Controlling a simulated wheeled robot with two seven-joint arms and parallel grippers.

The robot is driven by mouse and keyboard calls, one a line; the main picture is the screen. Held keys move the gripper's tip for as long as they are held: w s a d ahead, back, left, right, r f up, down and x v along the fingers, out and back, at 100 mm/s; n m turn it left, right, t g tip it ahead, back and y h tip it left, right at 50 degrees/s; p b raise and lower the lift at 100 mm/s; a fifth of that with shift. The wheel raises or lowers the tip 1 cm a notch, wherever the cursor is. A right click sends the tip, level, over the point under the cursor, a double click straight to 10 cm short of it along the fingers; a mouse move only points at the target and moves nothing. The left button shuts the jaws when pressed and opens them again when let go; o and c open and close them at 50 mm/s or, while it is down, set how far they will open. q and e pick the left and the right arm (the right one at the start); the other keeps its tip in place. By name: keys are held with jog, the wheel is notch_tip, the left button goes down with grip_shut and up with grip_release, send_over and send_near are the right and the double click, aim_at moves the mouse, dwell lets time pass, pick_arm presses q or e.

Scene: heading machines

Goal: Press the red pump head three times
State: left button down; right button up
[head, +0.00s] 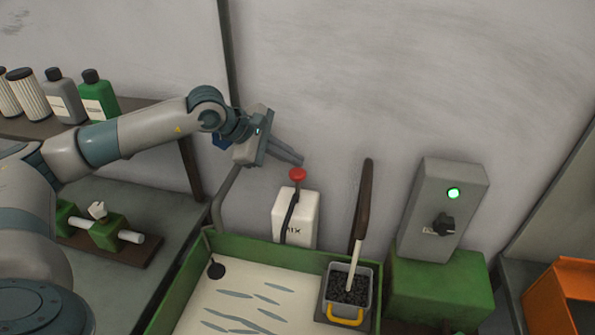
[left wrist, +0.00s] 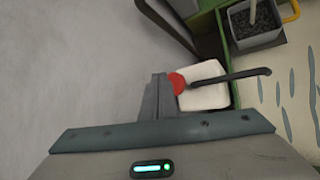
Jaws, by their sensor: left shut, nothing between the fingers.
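The red pump head (head: 298,174) sits on top of a white container (head: 296,215) with dark lettering, which stands behind the green-rimmed tray; a dark strip or tube runs down its front. My left gripper (head: 300,161) is shut and empty, its fingertips just above the red pump head in the head view. In the left wrist view the shut fingers (left wrist: 158,82) point at the red pump head (left wrist: 177,83) and overlap its edge; I cannot tell whether they touch it. My right gripper is not in view.
The green tray (head: 270,252) holds several grey slivers. A grey control box (head: 440,205) with a green light stands right. Bottles (head: 98,96) line a shelf at left.

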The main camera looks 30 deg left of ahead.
aim_at(297, 174)
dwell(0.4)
pick_arm(q)
jog(key=shift+f, duration=0.15)
jog(key=shift+f+b, duration=0.2)
jog(key=shift+b, duration=0.35)
jog(key=shift+f+b, duration=0.1)
jog(key=shift+b, duration=0.2)
jog(key=shift+f, duration=0.25)
dwell(0.6)
jog(key=shift+f+b, duration=0.55)
jog(key=shift+b, duration=0.25)
jog(key=shift+s+d+f+b, duration=0.25)
jog(key=shift+s+f+b, duration=0.05)
jog(key=shift+f+b, duration=0.4)
dwell(0.9)
jog(key=shift+r, duration=0.1)
dwell(0.3)
